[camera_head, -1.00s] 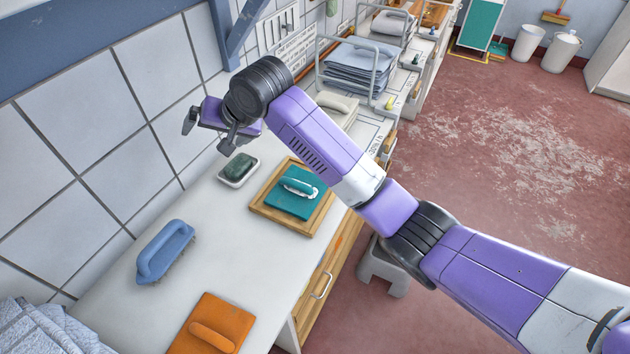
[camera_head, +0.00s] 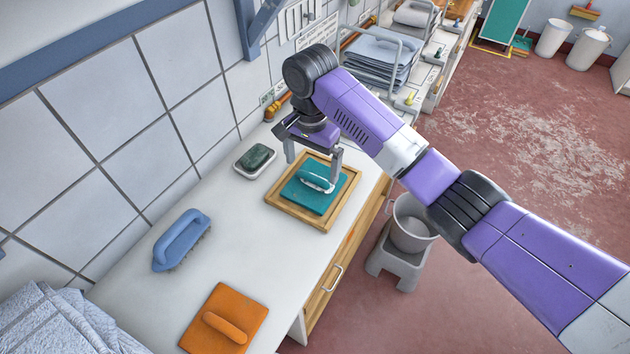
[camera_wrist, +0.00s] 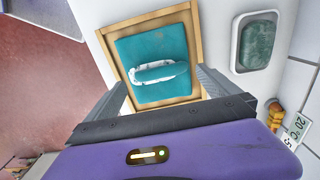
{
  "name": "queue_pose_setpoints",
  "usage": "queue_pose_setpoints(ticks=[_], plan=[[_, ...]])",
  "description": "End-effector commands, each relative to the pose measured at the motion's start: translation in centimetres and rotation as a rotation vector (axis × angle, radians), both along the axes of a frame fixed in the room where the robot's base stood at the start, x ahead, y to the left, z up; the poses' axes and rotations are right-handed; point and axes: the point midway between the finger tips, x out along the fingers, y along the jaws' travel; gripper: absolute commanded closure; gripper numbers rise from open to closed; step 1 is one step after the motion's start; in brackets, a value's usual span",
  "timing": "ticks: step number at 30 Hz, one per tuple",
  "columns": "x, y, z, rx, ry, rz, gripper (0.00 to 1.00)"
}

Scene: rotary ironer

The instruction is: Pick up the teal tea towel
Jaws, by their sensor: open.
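The teal tea towel (camera_head: 307,197) lies folded flat in a shallow wooden tray (camera_head: 283,214) on the white counter. My gripper (camera_head: 313,168) is open above the towel, pointing down, with one finger to each side of the roll. In the wrist view my fingers (camera_wrist: 165,92) are spread wide, with nothing between them. I cannot tell the exact height above the towel.
A green soap block in a white dish (camera_head: 256,157) stands left of the tray. A blue brush (camera_head: 181,240) and an orange pad with a handle (camera_head: 225,318) lie nearer on the counter. A tiled wall (camera_head: 150,100) borders the left. A grey bucket (camera_head: 410,225) stands on a stool at right.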

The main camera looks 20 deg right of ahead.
Motion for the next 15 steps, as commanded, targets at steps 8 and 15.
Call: queue_pose_setpoints(ticks=[8, 15], plan=[[0.2, -0.3, -3.3, 0.0, 0.0, 0.0, 0.0], [0.2, -0.2, -3.7, 0.001, -0.001, 0.0, 0.0]])
